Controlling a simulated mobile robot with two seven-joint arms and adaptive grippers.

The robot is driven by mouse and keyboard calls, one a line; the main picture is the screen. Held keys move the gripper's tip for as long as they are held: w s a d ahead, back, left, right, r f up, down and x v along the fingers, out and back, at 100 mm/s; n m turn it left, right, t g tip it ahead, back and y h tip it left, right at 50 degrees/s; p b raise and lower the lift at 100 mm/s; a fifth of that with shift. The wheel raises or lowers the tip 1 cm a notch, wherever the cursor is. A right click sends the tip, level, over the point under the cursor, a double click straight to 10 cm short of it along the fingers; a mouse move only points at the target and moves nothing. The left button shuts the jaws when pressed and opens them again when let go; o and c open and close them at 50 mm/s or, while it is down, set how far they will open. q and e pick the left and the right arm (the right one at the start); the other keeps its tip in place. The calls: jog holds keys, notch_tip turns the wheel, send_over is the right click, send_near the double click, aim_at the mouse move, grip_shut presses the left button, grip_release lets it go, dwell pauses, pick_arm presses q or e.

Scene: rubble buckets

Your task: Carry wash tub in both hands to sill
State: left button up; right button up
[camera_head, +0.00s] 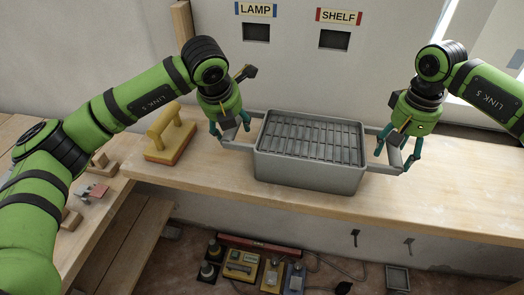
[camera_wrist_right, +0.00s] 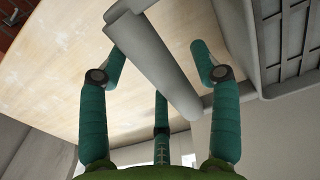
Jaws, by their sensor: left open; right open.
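The wash tub (camera_head: 310,176) is a grey rectangular bin with a slatted top, standing upright on the wooden bench. A grey handle sticks out at each side. My left gripper (camera_head: 232,134) is open at the left handle (camera_head: 238,146). My right gripper (camera_head: 394,158) is open at the right handle (camera_head: 384,168). In the right wrist view the handle bar (camera_wrist_right: 158,65) runs between the spread teal fingers of my right gripper (camera_wrist_right: 161,72), and the tub's side (camera_wrist_right: 240,42) shows at the right. I cannot tell whether the fingers touch the handles.
A yellow float with a handle (camera_head: 170,140) lies left of the tub. The bench (camera_head: 460,190) is clear to the right. A bright window (camera_head: 494,28) with a dark ledge (camera_head: 470,130) below is at the upper right. Tools (camera_head: 245,265) lie below the bench. The wall has LAMP and SHELF labels.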

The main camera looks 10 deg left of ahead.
pick_arm(q)
jog(key=v, duration=1.1)
jog(key=shift+s+r, duration=0.25)
jog(key=shift+r, duration=0.1)
pick_arm(e)
notch_tip(320, 180, up, 12)
